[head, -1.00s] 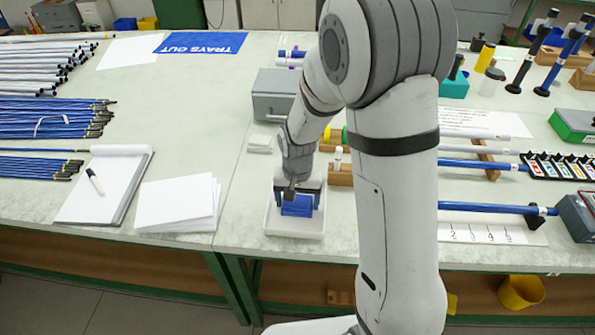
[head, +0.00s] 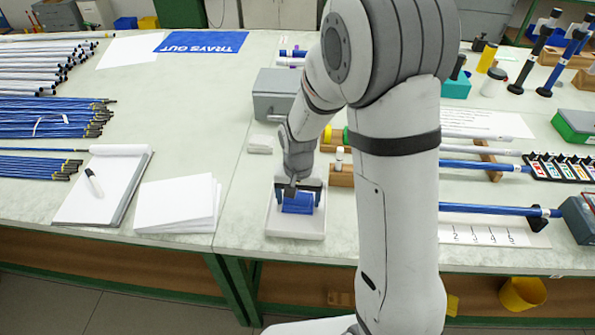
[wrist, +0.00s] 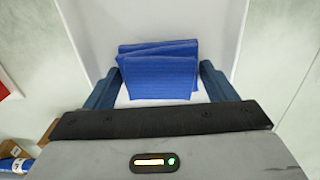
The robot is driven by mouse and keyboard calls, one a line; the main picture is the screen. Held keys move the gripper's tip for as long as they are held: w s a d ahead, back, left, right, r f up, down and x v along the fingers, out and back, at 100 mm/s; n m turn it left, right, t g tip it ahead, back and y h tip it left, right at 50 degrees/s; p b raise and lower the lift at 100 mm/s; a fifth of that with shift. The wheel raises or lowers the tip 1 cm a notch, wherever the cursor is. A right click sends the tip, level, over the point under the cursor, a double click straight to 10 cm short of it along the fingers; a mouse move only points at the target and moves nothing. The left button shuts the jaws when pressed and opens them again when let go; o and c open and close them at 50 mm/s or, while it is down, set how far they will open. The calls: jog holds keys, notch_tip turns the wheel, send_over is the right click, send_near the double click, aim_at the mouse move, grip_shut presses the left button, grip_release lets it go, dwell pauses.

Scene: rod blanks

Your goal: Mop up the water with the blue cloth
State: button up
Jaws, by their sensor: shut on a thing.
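The blue cloth (head: 298,204) is folded and sits at the white tray (head: 296,232) near the bench's front edge. In the wrist view the cloth (wrist: 158,72) lies between my two fingers, over the white floor of the tray (wrist: 215,20). My gripper (head: 298,200) points down and is shut on the cloth, one finger at each side. I cannot make out any water in either view; the cloth, gripper and arm cover part of the tray. Whether the cloth touches the tray floor is hard to tell.
A grey box (head: 276,95) and a small white block (head: 260,144) stand behind the tray. Rods on wooden rests (head: 487,160) lie to the right, beyond my arm.

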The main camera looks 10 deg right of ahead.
jog(key=r, duration=0.1)
jog(key=r+p, duration=0.1)
jog(key=r, duration=0.2)
jog(key=shift+s+p, duration=0.25)
jog(key=shift+p, duration=0.15)
jog(key=shift+w+r+p, duration=0.25)
jog(key=shift+r+p, duration=0.25)
jog(key=shift+r, duration=0.05)
jog(key=shift+s+r+p, duration=0.15)
jog(key=shift+r+p, duration=0.85)
jog(key=shift+r, duration=0.55)
jog(key=shift+f, duration=0.1)
